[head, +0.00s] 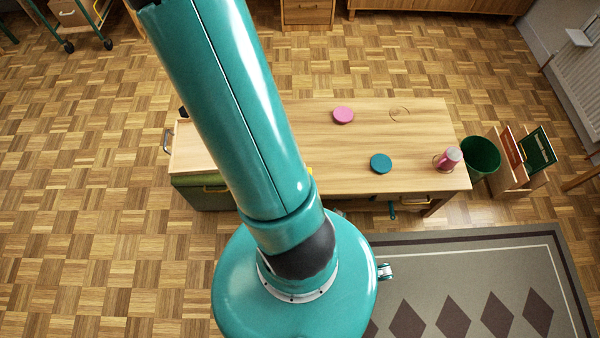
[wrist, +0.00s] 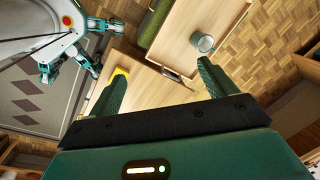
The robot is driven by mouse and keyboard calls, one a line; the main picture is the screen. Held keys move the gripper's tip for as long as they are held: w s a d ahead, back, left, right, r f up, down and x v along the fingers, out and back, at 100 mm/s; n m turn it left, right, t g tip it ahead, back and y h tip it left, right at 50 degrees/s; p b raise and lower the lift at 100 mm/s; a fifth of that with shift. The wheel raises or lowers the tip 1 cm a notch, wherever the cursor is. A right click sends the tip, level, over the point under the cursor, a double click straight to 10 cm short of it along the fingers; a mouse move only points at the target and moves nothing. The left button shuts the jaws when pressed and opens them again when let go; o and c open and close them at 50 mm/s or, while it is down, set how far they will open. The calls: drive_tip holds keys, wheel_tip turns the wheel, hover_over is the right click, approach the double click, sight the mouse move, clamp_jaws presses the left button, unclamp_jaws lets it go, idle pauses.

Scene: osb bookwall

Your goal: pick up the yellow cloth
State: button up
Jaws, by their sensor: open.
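The yellow cloth (wrist: 121,72) shows in the wrist view as a small yellow patch at the table's edge, partly hidden behind the left finger of my gripper (wrist: 162,67). In the head view only a sliver of yellow (head: 309,171) shows beside my arm, which hides the rest. My gripper is open, with its fingers wide apart and nothing between them. It is above the wooden table (wrist: 160,88), apart from the cloth. The gripper is hidden in the head view.
A wooden tray (wrist: 172,35) holds a grey-blue mug (wrist: 203,43). On the table (head: 345,145) are a pink disc (head: 343,115), a teal disc (head: 381,163) and a pink can (head: 448,158). A green bin (head: 481,158) stands to the right. Parquet floor at left is clear.

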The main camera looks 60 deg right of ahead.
drive_tip(key=s+d+f+m+g, duration=0.2)
drive_tip(key=s+d+f+m, duration=0.3)
drive_tip(key=s+f, duration=0.5)
drive_tip(key=s+d+f+m+g, duration=0.2)
drive_tip(key=s+d+f+m, duration=0.25)
drive_tip(key=s+f, duration=0.55)
drive_tip(key=shift+m, duration=0.25)
drive_tip(key=f, duration=1.5)
drive_tip(key=shift+w+d+f, duration=0.1)
drive_tip(key=shift+w+d, duration=0.05)
drive_tip(key=shift+d, duration=0.25)
drive_tip(key=c, duration=1.1)
drive_tip(key=shift+r, duration=0.5)
wheel_tip(320, 180, up, 2)
drive_tip(key=w+d+r, duration=0.6)
drive_tip(key=d, duration=0.1)
drive_tip(key=w+d+r, duration=0.2)
drive_tip(key=d+r, duration=0.2)
drive_tip(key=shift+w, duration=0.4)
